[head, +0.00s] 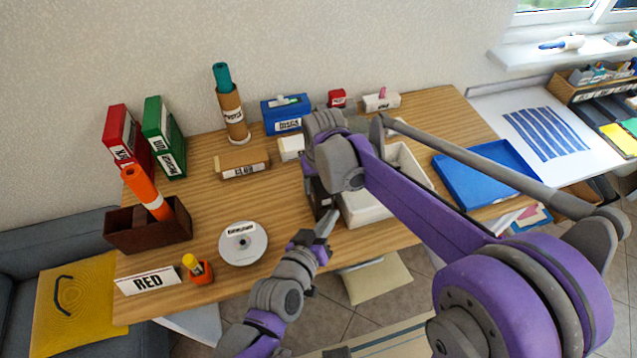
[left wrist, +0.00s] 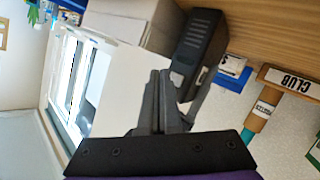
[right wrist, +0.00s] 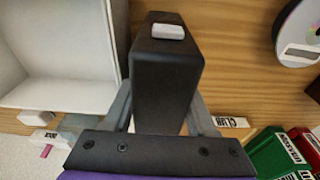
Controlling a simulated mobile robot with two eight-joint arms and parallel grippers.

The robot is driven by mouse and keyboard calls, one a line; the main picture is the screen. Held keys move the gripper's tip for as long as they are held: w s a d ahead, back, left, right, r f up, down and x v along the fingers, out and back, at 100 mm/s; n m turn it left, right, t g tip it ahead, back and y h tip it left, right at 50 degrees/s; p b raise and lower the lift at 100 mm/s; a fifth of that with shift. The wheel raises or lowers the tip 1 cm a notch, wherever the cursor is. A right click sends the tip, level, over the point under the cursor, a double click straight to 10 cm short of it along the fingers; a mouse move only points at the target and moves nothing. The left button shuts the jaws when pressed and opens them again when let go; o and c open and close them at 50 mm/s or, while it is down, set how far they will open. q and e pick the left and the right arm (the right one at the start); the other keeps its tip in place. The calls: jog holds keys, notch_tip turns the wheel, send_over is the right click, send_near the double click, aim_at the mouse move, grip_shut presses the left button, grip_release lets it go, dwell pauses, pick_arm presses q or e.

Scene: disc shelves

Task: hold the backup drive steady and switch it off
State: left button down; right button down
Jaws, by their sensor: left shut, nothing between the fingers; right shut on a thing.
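A pale grey switch (right wrist: 168,31) sits on the drive's end face. In the left wrist view the drive (left wrist: 203,40) and switch (left wrist: 176,79) lie just beyond my left gripper (left wrist: 160,76). The left gripper is shut and empty, its tips (head: 328,222) close to the switch; I cannot tell whether they touch it.
A white bin (head: 412,165) stands right beside the drive, with a blue tray (head: 487,172) farther right. A disc (head: 243,244) lies to the left. A cardboard CLUB box (head: 243,163) is behind. Bare wood (head: 225,200) lies between disc and box.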

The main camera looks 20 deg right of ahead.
jog(key=shift+c, duration=0.6)
grip_release()
pick_arm(q)
jog(key=s, duration=0.5)
jog(key=shift+s+d, duration=0.1)
pick_arm(e)
jog(key=r, duration=0.4)
jog(key=s+r, duration=0.1)
jog(key=r, duration=0.7)
jog(key=shift+s, duration=0.4)
